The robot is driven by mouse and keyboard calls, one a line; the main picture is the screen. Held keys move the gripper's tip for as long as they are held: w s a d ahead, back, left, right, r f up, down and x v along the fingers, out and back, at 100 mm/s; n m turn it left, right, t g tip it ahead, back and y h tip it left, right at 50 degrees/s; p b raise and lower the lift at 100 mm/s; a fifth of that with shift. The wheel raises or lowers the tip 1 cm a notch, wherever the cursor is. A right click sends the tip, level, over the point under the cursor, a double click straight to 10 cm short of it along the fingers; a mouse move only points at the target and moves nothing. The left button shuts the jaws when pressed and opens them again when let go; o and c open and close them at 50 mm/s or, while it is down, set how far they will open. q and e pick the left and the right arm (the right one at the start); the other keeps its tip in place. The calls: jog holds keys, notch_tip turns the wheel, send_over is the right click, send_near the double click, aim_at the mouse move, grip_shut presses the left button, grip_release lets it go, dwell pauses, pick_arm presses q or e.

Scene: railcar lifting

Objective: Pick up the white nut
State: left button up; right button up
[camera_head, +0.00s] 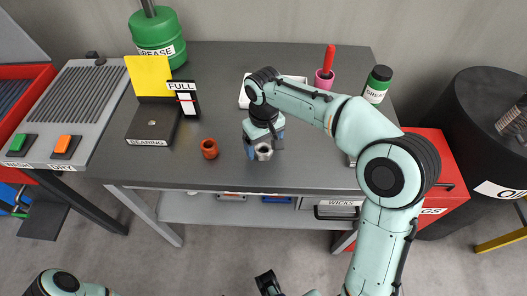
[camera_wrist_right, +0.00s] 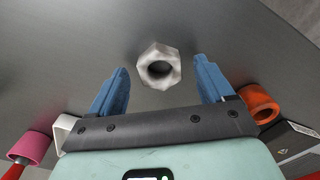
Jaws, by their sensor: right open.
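The white nut (camera_wrist_right: 159,68) is a pale hexagonal nut with a dark round hole, lying on the grey table. In the right wrist view it sits in the gap between the blue fingers of my right gripper (camera_wrist_right: 160,73), around the level of their tips. No finger visibly touches it. In the head view my right gripper (camera_head: 262,152) reaches down over the nut (camera_head: 264,152) near the table's front edge and partly covers it. The gripper is open and empty.
An orange-brown ring (camera_head: 209,148) stands left of the nut, and the bearing stand (camera_head: 153,120) is farther left. The table (camera_head: 310,175) is clear in front.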

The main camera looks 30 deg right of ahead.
jog(key=shift+f, duration=0.4)
jog(key=c, duration=1.2)
jog(key=shift+c, duration=0.6)
jog(key=shift+r, duration=0.15)
